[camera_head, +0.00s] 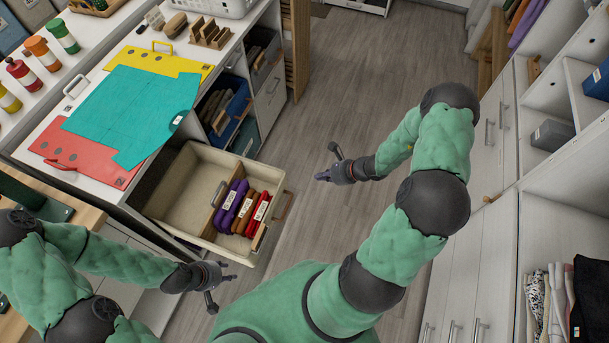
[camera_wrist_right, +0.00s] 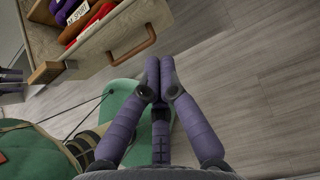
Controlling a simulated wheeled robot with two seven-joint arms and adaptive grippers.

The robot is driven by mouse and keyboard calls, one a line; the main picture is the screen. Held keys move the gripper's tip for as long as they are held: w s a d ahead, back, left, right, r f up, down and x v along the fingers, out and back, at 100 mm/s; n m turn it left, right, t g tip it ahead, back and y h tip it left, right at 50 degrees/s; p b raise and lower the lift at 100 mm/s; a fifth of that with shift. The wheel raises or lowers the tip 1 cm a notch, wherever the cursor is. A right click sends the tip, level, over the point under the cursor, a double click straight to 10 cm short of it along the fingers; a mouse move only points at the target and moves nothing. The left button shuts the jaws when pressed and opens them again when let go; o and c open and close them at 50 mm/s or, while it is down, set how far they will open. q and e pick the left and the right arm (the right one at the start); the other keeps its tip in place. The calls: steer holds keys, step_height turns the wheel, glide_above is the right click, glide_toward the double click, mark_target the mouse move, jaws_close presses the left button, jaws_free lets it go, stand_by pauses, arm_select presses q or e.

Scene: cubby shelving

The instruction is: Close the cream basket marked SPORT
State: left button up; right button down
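The cream basket (camera_head: 166,215) is pulled out of the white counter at the left in the head view, its inside open to view. Its front carries a tan bar handle (camera_head: 281,206), which also shows in the right wrist view (camera_wrist_right: 134,46). A white tag near that front seems to read SPORT. My right gripper (camera_head: 326,162) is open and empty, to the right of the basket front and apart from the handle; its fingers show in the right wrist view (camera_wrist_right: 160,72). My left gripper (camera_head: 218,284) is open and empty, below the basket's front corner.
Purple, brown and red folded items (camera_head: 240,208) stand in the basket's right compartment. Teal, red and yellow boards (camera_head: 130,115) lie on the counter. Open shelving (camera_head: 500,200) lines the right side. The wooden floor (camera_head: 350,75) between is clear.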

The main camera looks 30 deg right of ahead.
mark_target(286, 177)
steer(key=shift+w+a+r+b+x, duration=0.25)
steer(key=shift+b+x, duration=0.5)
steer(key=shift+x, duration=1.25)
steer(key=shift+w+a+r+b+x, duration=0.3)
steer(key=shift+b+x, duration=0.5)
steer(key=shift+x, duration=1.2)
steer(key=shift+w+a+r+b+x, duration=0.15)
steer(key=shift+r+b+x, duration=0.45)
steer(key=shift+x, duration=1.35)
steer(key=shift+f, duration=0.2)
steer(key=shift+w, duration=0.1)
